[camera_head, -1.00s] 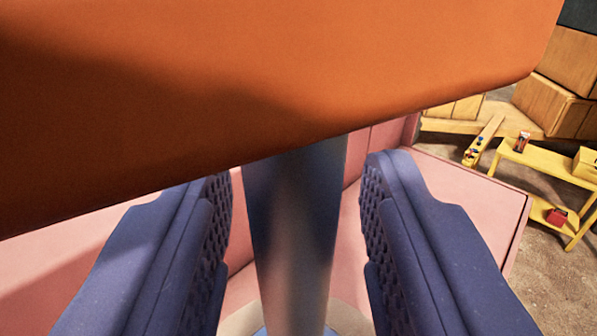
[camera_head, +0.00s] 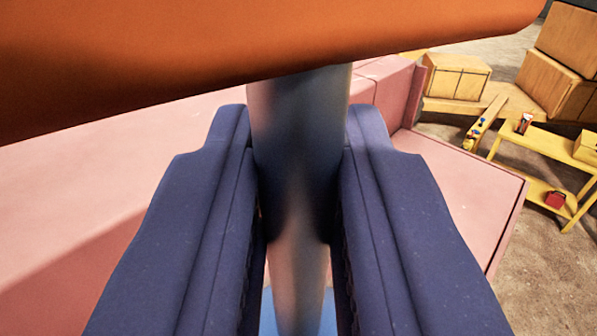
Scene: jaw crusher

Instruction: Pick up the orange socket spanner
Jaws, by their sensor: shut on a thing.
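The orange socket spanner shows as a large orange crossbar (camera_head: 250,50) across the top of the view, with a grey metal shaft (camera_head: 298,120) running down from it. My gripper (camera_head: 298,165) has its two dark blue fingers pressed against both sides of the shaft, below the orange bar. The lower end of the shaft narrows between the fingers toward a blue patch at the bottom. Whether the shaft's lower end touches anything is not clear. The top and far ends of the orange bar are cut off by the frame.
A pink machine body (camera_head: 460,190) lies beneath and around the gripper. At the right, a yellow bench (camera_head: 550,145) holds small items, with a red box (camera_head: 555,199) on its lower shelf. Wooden crates (camera_head: 565,60) stand behind it. Sandy floor is open at the lower right.

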